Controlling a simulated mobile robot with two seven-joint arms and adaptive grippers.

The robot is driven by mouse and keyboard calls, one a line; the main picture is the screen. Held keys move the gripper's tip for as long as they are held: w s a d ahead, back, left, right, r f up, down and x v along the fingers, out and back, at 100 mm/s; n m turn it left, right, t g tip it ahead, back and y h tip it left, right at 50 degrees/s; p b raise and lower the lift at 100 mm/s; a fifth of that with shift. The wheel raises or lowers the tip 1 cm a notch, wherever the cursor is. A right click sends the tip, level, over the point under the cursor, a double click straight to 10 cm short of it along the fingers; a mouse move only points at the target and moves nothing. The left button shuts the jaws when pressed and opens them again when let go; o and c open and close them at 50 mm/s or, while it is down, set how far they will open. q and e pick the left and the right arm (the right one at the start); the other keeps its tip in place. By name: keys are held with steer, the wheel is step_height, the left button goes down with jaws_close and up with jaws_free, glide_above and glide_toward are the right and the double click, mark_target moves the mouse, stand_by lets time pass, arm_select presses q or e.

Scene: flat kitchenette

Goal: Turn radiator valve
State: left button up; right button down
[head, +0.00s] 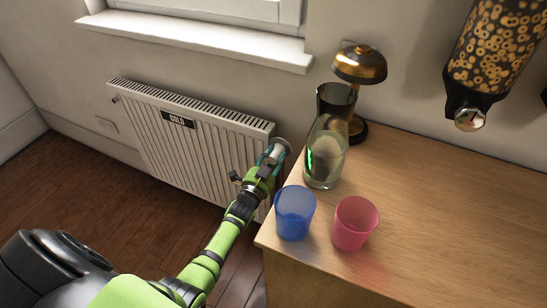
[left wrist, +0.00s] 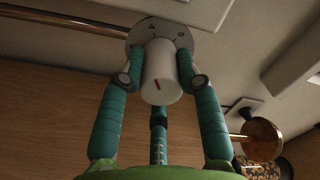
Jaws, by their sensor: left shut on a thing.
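The white radiator (head: 185,140) is on the wall below the window, with a dark label reading "COLD". The radiator valve (head: 281,147) is at its right end, close to the wooden counter. In the left wrist view the valve is a white knob (left wrist: 161,72) with a small red mark, in front of a round grey plate with markings. My left gripper (head: 270,160) reaches the valve, and its teal fingers are shut around the knob, one on each side and one below. The fingers partly hide the valve in the head view. My right gripper is not in view.
The wooden counter (head: 450,210) is just right of my left gripper. A blue cup (head: 295,213), a pink cup (head: 355,223) and a glass carafe (head: 325,155) stand near its left edge. A brass lamp (head: 360,66) stands behind them. A cereal dispenser (head: 500,45) hangs at upper right.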

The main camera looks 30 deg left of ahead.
arm_select(q)
steer(key=shift+r, duration=0.2)
steer(key=o, duration=1.1)
steer(key=shift+o, duration=0.2)
steer(key=shift+f, duration=0.1)
steer(key=s, duration=1.2)
steer(key=shift+d, duration=0.4)
steer(key=shift+f, duration=0.1)
